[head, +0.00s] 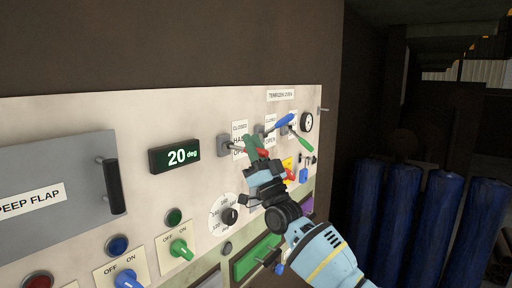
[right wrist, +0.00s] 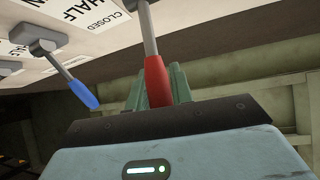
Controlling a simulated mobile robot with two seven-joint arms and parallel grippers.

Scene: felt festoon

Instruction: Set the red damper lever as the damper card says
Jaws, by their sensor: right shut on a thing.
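The red damper lever has a grey mount (head: 223,144) on the panel, a metal rod and a red handle (head: 262,153). Its red handle (right wrist: 156,80) and rod show clearly in the right wrist view. My right gripper (head: 256,147) is shut on this handle, with its green fingers on either side. A white plate (head: 239,128) beside the lever reads CLOSED at the top and HALF lower down; its lowest word is partly covered. The lever sticks out near the plate's lower half; its exact setting is unclear. I cannot make out a separate damper card. My left gripper is not in view.
A blue lever (head: 284,121) and a green lever (head: 304,144) are close to the right of my gripper. A display (head: 175,156) reads 20 deg. A dial (head: 229,216) and switches sit lower on the panel. Blue cylinders (head: 402,215) stand at the right.

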